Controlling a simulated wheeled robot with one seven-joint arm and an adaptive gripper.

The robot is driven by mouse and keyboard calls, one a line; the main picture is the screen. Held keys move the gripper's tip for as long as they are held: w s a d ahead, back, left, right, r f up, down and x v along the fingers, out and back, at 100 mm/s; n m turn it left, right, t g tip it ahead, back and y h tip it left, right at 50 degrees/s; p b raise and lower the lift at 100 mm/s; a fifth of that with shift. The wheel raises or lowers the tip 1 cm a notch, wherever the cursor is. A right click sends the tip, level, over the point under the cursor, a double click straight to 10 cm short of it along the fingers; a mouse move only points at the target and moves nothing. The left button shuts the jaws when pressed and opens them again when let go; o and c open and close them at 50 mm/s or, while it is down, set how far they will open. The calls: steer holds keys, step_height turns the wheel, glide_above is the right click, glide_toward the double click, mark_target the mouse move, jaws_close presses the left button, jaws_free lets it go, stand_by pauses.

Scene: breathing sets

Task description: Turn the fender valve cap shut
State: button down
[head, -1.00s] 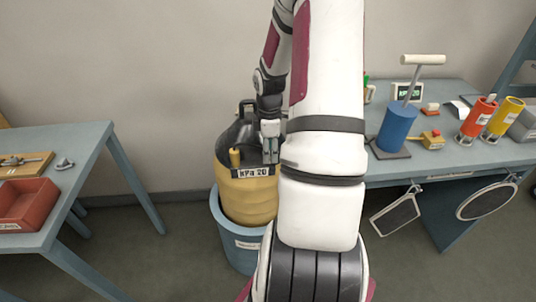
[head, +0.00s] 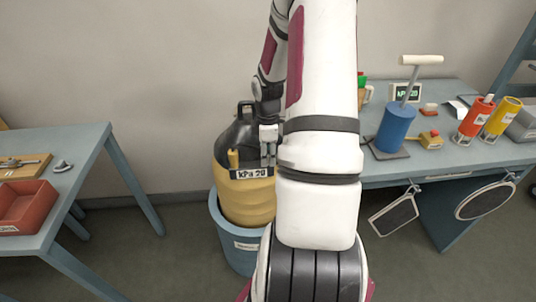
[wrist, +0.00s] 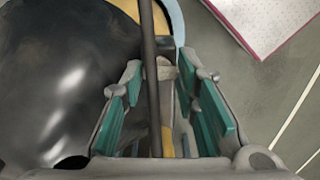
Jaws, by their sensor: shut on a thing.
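The fender (head: 245,195) is a yellow and black float standing in a blue tub (head: 225,232). Its front label (head: 251,173) reads kPa 20. My gripper (head: 268,158) points down at the right side of the fender's top. In the wrist view my gripper (wrist: 160,88) has green-padded fingers on both sides of a small tan-grey piece, which seems to be the valve cap (wrist: 167,74). The grip is on this piece, but the contact is mostly hidden. A dark rod or hose (wrist: 151,60) crosses in front of it. The fender's black top (wrist: 60,75) fills the left.
The right bench (head: 440,160) holds a blue pump (head: 396,128) and red and yellow cylinders. The left table (head: 85,150) carries a red tray (head: 25,205). Floor between is clear.

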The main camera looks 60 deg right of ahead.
steer(key=m+p, duration=0.1)
steer(key=m, duration=0.7)
steer(key=shift+m+p, duration=0.3)
steer(key=shift+m, duration=0.1)
steer(key=m, duration=0.4)
steer(key=shift+m, duration=0.3)
steer(key=m+b, duration=0.1)
steer(key=m, duration=0.3)
steer(key=c, duration=1.5)
jaws_free()
steer(key=shift+r, duration=0.1)
